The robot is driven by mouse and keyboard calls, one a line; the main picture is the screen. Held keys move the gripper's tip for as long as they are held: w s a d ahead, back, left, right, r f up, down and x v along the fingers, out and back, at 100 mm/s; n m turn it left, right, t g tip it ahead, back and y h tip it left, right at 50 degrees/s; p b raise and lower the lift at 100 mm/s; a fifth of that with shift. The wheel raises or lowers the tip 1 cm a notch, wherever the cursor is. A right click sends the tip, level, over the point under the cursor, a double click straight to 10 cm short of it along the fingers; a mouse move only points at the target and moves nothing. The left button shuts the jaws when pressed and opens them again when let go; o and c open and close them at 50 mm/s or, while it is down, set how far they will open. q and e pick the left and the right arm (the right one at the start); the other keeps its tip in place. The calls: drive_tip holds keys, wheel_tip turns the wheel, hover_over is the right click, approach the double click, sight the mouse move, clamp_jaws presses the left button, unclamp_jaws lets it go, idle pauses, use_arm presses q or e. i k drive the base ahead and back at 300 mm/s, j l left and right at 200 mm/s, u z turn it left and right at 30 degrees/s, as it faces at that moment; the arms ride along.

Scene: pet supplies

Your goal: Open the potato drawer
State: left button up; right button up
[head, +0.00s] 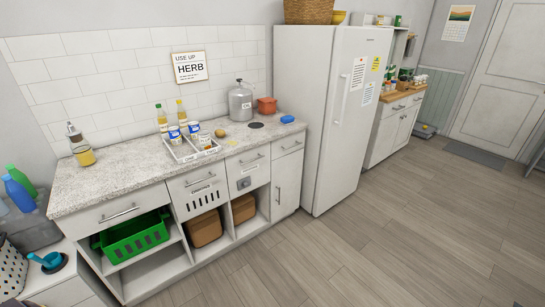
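A white counter unit with a speckled stone top (120,177) stands along the tiled wall at the left. Neither of my grippers is in view.
A green basket (133,239) and brown boxes (204,228) sit in open shelves below the drawers. A tray (186,150) with cups and bottles stands on the counter. A white fridge (325,122) stands right of it. The wooden floor (350,250) in front is clear.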

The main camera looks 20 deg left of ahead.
sight(254, 162)
drive_tip(key=i+l+u, duration=0.1)
drive_tip(key=i, duration=0.3)
drive_tip(key=i+l+u, duration=0.1)
drive_tip(key=i, duration=0.35)
drive_tip(key=i+l+u, duration=0.1)
drive_tip(key=i+l, duration=0.15)
drive_tip(key=i, duration=0.15)
